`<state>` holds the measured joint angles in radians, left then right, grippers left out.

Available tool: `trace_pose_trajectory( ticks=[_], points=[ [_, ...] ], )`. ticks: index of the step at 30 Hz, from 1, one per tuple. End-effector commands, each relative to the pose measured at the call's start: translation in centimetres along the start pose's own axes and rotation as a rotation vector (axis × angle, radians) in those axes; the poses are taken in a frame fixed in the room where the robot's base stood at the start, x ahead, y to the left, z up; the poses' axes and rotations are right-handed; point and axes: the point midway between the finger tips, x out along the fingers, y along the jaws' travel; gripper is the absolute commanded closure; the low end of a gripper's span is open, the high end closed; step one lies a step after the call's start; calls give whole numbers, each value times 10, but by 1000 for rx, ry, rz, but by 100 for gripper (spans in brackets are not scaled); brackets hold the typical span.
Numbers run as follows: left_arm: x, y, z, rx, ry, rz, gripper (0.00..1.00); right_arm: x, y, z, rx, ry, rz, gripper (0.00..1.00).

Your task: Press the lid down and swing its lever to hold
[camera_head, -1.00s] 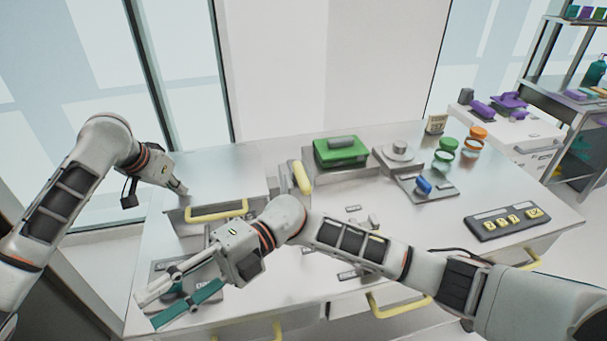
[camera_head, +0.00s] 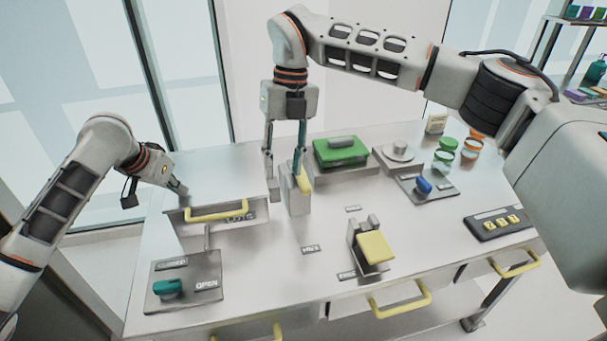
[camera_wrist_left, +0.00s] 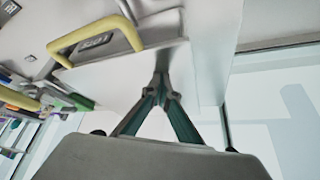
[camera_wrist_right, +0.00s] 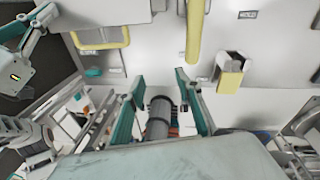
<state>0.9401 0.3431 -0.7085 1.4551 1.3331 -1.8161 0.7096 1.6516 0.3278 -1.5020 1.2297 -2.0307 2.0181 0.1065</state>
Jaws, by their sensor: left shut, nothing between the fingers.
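The metal lid (camera_head: 190,218) with a yellow handle (camera_head: 217,211) is at the left of the bench. My left gripper (camera_head: 181,190) is shut and empty at the lid's left end; its fingertips meet in the left wrist view (camera_wrist_left: 161,90). Whether they touch the lid is unclear. A teal lever knob (camera_head: 168,288) sits on a plate marked OPEN at the front left. My right gripper (camera_head: 284,170) is open, fingers pointing down, near a grey block (camera_head: 298,203) with a yellow bar (camera_head: 304,179); the bar shows in the right wrist view (camera_wrist_right: 194,30).
A yellow paddle (camera_head: 375,247) on a grey stand is at the front middle. A green-topped box (camera_head: 341,151), a blue knob (camera_head: 424,185) and a button panel (camera_head: 499,223) stand to the right. The bench between the knob plate and the paddle is mostly clear.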

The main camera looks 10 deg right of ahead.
Motion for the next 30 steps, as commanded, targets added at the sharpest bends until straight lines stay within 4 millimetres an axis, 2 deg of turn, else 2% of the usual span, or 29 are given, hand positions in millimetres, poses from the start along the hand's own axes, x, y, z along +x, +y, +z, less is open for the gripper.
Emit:
trace_pose_trajectory(
  ticks=[1,6,11,14,24,30],
  points=[
    [6,0,7,0,-16,1,100,-18,-12,6,34,-31,-40,65],
    [6,1,7,0,-16,1,100,-53,-39,16,119,-87,-121,65],
    [6,1,7,0,-15,1,100,-59,-48,18,147,-102,-146,65],
    [6,1,7,0,-15,1,100,-49,-50,19,147,-101,-146,65],
    [6,1,7,0,-16,1,100,13,-58,25,145,-100,-144,65],
    [6,1,7,0,-16,1,100,41,-63,28,146,-102,-144,65]
  ],
)
